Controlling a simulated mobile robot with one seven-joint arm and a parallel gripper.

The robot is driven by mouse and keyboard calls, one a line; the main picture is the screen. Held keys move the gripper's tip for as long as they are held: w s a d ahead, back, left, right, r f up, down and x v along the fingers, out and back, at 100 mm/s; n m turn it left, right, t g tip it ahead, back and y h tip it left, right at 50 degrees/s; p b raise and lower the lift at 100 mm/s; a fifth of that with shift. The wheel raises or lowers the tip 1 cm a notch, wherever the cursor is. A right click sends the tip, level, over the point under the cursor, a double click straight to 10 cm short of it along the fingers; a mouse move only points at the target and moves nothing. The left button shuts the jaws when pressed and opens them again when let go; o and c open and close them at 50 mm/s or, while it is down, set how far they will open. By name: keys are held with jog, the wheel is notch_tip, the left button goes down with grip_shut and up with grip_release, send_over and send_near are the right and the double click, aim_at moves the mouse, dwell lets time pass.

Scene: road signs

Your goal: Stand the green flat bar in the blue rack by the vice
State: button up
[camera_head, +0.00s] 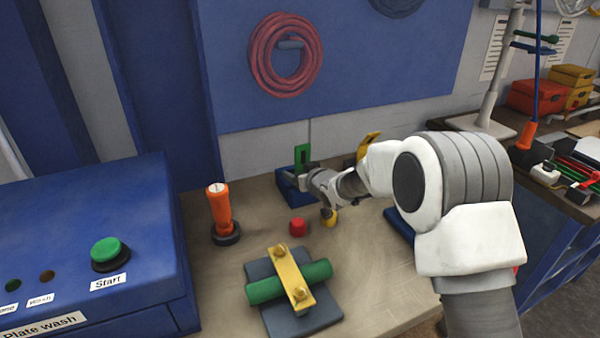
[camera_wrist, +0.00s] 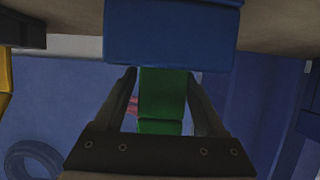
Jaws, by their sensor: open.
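The green flat bar (camera_head: 302,156) stands upright at the back of the bench, its lower end at the blue rack (camera_head: 287,186). In the wrist view, which looks upside down, the bar (camera_wrist: 162,103) meets the blue rack (camera_wrist: 170,38) at the picture's top. My gripper (camera_head: 306,178) is level with the bar's lower part. Its two fingers (camera_wrist: 162,80) are spread on either side of the bar, with gaps visible. The bar's foot inside the rack is hidden. I cannot clearly make out a vice.
A yellow upright piece (camera_head: 368,145) stands right of the rack, partly behind my arm. A red knob (camera_head: 297,227), an orange-handled tool (camera_head: 219,212) and a grey plate (camera_head: 318,317) with a clamped green cylinder (camera_head: 263,291) are nearer. A blue machine (camera_head: 90,250) fills the left.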

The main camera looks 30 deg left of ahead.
jog(key=shift+s+a+f, duration=0.1)
jog(key=shift+s+f, duration=0.3)
jog(key=shift+s, duration=0.05)
jog(key=w+r+v, duration=0.1)
jog(key=v, duration=1.6)
jog(key=shift+s+d, duration=0.2)
jog(key=shift+d, duration=0.05)
jog(key=s+d+r+m+h, duration=0.1)
jog(key=d+r+m+h, duration=0.15)
jog(key=d, duration=0.55)
jog(key=s+d+r+m+t+h+p, duration=0.1)
jog(key=d+r+h, duration=0.25)
jog(key=d, duration=0.45)
jog(key=s+d+r+m+h, duration=0.1)
jog(key=d+r+m+h, duration=0.15)
jog(key=d, duration=0.65)
jog(key=s+d+m+g+h, duration=0.1)
jog(key=s+d+m+g, duration=0.1)
jog(key=s+d, duration=0.4)
jog(key=s+d+r+m+g+h+p, duration=0.1)
jog(key=s+d, duration=0.5)
jog(key=s, duration=0.8)
jog(key=shift+s+r+m+g, duration=0.2)
jog(key=shift+s+m+g, duration=0.15)
jog(key=shift+m+g, duration=0.2)
